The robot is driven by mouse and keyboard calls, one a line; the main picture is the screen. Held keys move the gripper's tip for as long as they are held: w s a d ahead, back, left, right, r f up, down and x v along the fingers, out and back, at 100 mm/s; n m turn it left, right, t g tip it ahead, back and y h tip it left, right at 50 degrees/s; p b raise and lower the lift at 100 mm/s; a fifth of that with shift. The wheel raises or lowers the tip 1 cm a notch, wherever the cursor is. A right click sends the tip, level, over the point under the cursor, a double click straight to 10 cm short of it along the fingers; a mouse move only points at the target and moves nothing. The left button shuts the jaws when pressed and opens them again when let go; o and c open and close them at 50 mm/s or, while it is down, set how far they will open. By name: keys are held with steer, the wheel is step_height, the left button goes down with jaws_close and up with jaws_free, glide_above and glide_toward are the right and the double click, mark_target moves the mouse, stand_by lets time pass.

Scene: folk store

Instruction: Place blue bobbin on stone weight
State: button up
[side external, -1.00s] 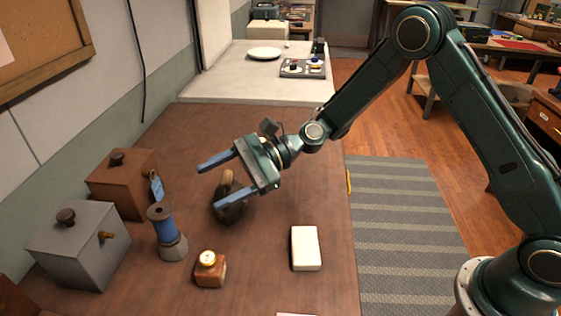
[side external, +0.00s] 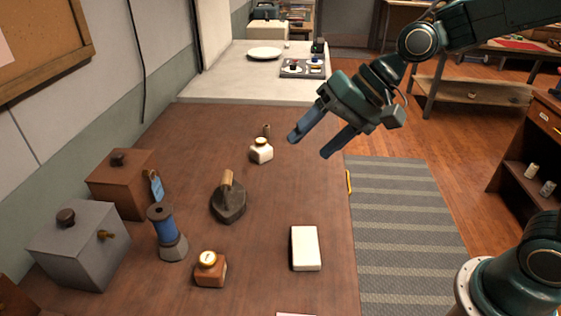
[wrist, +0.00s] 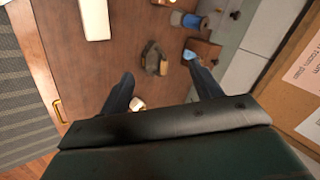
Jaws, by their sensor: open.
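The blue bobbin (side external: 164,224) stands upright on the grey stone weight (side external: 173,249) at the left of the table in the side view. The bobbin also shows in the wrist view (wrist: 186,19), near the top. My gripper (side external: 325,147) is open and empty, held above the far right part of the table, well away from the bobbin. In the wrist view its two fingers (wrist: 165,84) are spread apart with nothing between them at their tips.
A grey box (side external: 82,246) and a brown box (side external: 123,184) with a blue tag stand left. The table's front right is mostly clear.

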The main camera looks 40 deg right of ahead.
steer(key=s+d+r+n+h, duration=0.1)
steer(key=s+d+n+h, duration=0.2)
steer(key=s+d, duration=1.1)
steer(key=s+h, duration=0.3)
steer(key=shift+s+r+n+t, duration=0.3)
steer(key=shift+s+r+n, duration=0.05)
steer(key=shift+s+n, duration=0.05)
steer(key=shift+d, duration=0.1)
